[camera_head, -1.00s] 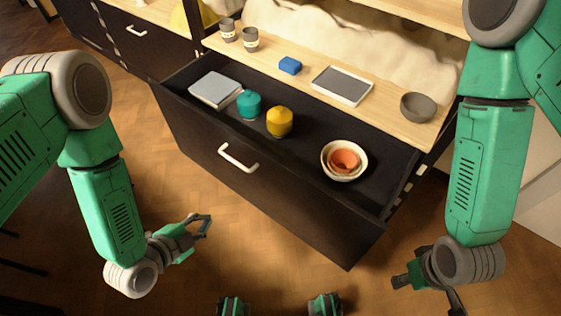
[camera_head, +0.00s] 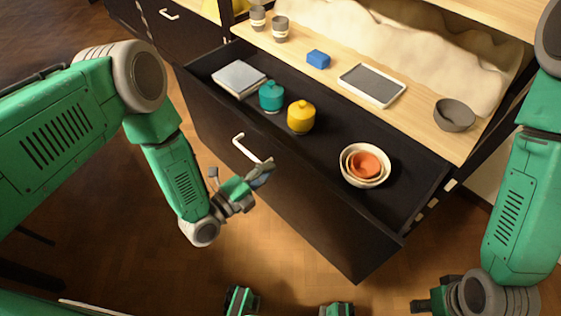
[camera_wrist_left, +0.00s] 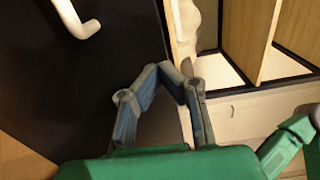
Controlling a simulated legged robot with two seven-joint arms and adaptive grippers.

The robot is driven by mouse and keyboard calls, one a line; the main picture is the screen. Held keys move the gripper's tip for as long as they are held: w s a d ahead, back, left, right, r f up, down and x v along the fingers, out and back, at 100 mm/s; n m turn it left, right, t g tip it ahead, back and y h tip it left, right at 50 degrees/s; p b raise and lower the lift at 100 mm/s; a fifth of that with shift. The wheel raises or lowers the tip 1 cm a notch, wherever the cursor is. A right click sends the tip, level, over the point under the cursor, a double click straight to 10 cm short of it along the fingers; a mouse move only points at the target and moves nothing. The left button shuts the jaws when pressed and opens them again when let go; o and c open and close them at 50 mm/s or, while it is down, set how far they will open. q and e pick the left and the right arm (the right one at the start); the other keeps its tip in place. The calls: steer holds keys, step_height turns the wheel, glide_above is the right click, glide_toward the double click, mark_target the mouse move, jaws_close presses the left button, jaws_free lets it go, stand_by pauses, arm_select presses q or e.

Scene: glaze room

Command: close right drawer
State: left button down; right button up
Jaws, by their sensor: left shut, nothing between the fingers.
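The right drawer (camera_head: 310,205) is pulled out below the wooden top in the head view. Its dark front carries a white handle (camera_head: 243,147), which also shows at the top left of the left wrist view (camera_wrist_left: 74,20). My left gripper (camera_head: 265,172) is shut and empty, close to the right end of the handle; whether it touches the drawer front is unclear. Its fingers also show in the left wrist view (camera_wrist_left: 172,76). My right gripper (camera_head: 428,306) is at the bottom right, partly cut off, away from the drawer; its opening cannot be made out.
The drawer holds a grey flat stack (camera_head: 239,77), a teal jar (camera_head: 272,97), a yellow jar (camera_head: 301,117) and nested bowls (camera_head: 365,165). On the wooden top are two cups, a blue block (camera_head: 318,59), a tray (camera_head: 372,85) and a grey bowl (camera_head: 454,115).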

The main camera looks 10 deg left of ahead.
mark_target(284, 155)
arm_select(q)
steer(key=x, duration=0.1)
steer(key=b+x, duration=0.1)
steer(key=x, duration=0.1)
steer(key=shift+w+f, duration=0.1)
steer(key=shift+w, duration=0.45)
arm_select(e)
steer(key=shift+a+f, duration=0.3)
steer(key=shift+f, duration=0.4)
arm_select(q)
steer(key=shift+d, duration=0.2)
arm_select(e)
steer(key=shift+d, duration=0.15)
